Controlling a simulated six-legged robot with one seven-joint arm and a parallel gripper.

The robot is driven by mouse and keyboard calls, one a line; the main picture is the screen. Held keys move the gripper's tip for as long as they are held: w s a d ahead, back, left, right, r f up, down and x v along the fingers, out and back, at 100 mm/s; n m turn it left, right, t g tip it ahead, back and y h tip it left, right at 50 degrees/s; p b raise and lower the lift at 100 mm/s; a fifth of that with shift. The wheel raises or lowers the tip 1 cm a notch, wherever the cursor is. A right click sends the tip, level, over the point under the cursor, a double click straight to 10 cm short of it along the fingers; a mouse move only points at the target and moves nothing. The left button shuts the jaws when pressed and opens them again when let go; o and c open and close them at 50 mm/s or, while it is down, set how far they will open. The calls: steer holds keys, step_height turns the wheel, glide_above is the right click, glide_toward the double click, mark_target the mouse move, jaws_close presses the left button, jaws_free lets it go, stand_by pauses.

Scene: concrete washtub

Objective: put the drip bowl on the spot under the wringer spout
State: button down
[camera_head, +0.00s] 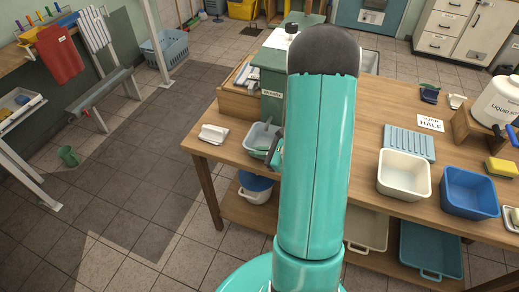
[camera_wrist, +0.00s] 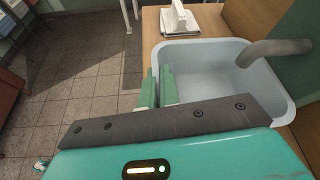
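The drip bowl, a pale grey-blue rectangular basin (camera_wrist: 205,62), stands on the wooden table at the left end, and it also shows in the head view (camera_head: 257,134). The grey curved spout (camera_wrist: 275,48) reaches over its right part from the green wringer body (camera_wrist: 301,62), a green box in the head view (camera_head: 266,77). My gripper (camera_wrist: 160,85) is at the bowl's left rim, one pale green finger on each side of it. The gap is narrow; whether the fingers press on the rim is unclear. In the head view my arm hides most of the gripper.
A white block on a tray (camera_head: 213,134) lies left of the bowl. Right of my arm are a blue ribbed mat (camera_head: 409,142), a cream basin (camera_head: 404,176) and a blue basin (camera_head: 469,194). A blue-lidded pot (camera_head: 256,187) stands on the lower shelf.

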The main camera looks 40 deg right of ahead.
steer(key=shift+s+a, duration=0.2)
steer(key=shift+a, duration=0.05)
steer(key=shift+w+d+f, duration=0.1)
steer(key=shift+f, duration=0.15)
steer(key=c, duration=1.6)
jaws_free()
steer(key=shift+c, duration=0.2)
